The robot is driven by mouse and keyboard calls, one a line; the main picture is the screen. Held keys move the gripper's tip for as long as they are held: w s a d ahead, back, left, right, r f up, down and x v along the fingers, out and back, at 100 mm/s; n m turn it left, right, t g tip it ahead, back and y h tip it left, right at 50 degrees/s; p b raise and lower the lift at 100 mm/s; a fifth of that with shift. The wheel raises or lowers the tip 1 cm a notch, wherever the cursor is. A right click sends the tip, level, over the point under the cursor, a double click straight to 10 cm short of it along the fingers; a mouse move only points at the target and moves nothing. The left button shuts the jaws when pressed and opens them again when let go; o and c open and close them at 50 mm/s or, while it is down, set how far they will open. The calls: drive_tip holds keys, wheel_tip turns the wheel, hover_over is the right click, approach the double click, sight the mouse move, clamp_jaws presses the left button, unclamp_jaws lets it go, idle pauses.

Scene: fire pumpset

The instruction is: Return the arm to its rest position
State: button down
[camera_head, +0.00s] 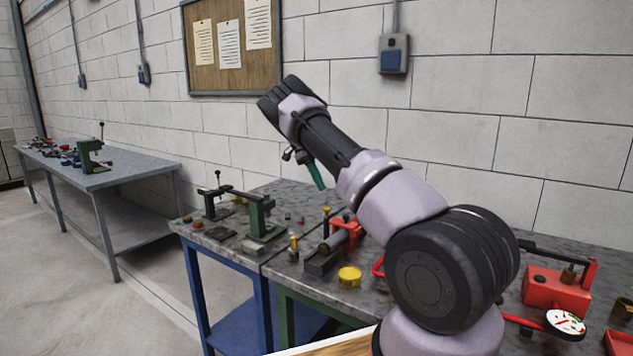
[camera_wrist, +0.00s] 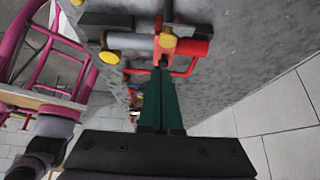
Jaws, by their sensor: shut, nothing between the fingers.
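My arm (camera_head: 400,210) reaches up and to the left over the workbench in the head view, with its wrist raised in front of the wall. My gripper (camera_head: 318,184) points down, its green fingers above the bench top and apart from the things on it. In the wrist view my gripper (camera_wrist: 161,76) shows its two green fingers closed together with nothing between them. The red vise-like tool (camera_wrist: 180,48) with yellow knobs lies beyond the fingertips there.
The grey workbench (camera_head: 222,252) carries a green hand-lever tool (camera_head: 262,220), a red clamp tool (camera_head: 348,232), a yellow tape-like roll (camera_head: 349,277), a red pump (camera_head: 556,291) and a round gauge (camera_head: 565,324). A second bench (camera_head: 128,177) stands at the left. A block wall (camera_head: 560,90) is behind.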

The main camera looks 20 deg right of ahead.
drive_tip(key=s+r+n+t+y, duration=0.3)
drive_tip(key=s+r+n, duration=0.2)
drive_tip(key=s+r, duration=0.45)
drive_tip(key=s+r+n+t+y, duration=0.2)
drive_tip(key=s+r+n, duration=0.35)
drive_tip(key=r, duration=0.65)
drive_tip(key=s+a+r+n+t, duration=0.1)
drive_tip(key=s+a+n+t, duration=0.1)
drive_tip(key=s, duration=0.7)
drive_tip(key=s+a+r+n+t, duration=0.1)
drive_tip(key=s+a+n+t, duration=0.1)
drive_tip(key=s+a+n, duration=0.2)
drive_tip(key=s+a+r+n+t+y, duration=0.1)
drive_tip(key=s+a+n+t, duration=0.2)
drive_tip(key=s+n, duration=0.5)
drive_tip(key=s, duration=0.5)
drive_tip(key=shift+s+a, duration=0.25)
drive_tip(key=shift+s, duration=0.1)
